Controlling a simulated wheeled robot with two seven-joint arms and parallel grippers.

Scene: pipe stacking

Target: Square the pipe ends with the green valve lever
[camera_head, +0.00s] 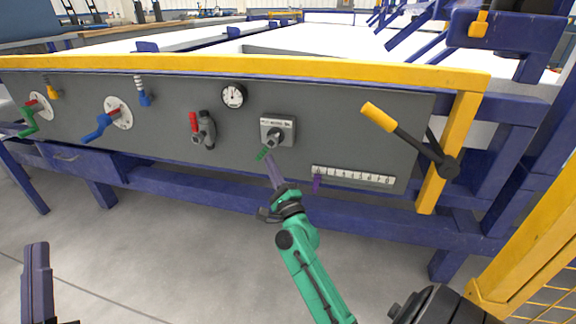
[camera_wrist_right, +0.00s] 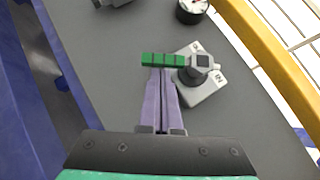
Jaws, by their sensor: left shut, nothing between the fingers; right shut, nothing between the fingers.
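The green valve lever (camera_head: 264,154) sticks out to the lower left from a grey valve (camera_head: 276,137) on a square plate in the front panel. In the right wrist view the lever (camera_wrist_right: 160,60) lies crosswise, pointing left from the valve hub (camera_wrist_right: 198,65). My right gripper (camera_head: 269,161) is shut and empty, its purple fingertips (camera_wrist_right: 160,74) right by the lever; I cannot tell whether they touch it. My left gripper (camera_head: 37,250) is shut and empty at the lower left, away from the panel. The pipe ends cannot be made out.
The panel also carries a red-handled valve (camera_head: 196,123), a gauge (camera_head: 233,95), a blue crank (camera_head: 100,130), a green crank (camera_head: 30,120) and a white scale strip (camera_head: 353,176). A yellow-handled lever (camera_head: 380,117) stands out at the right. The floor in front is clear.

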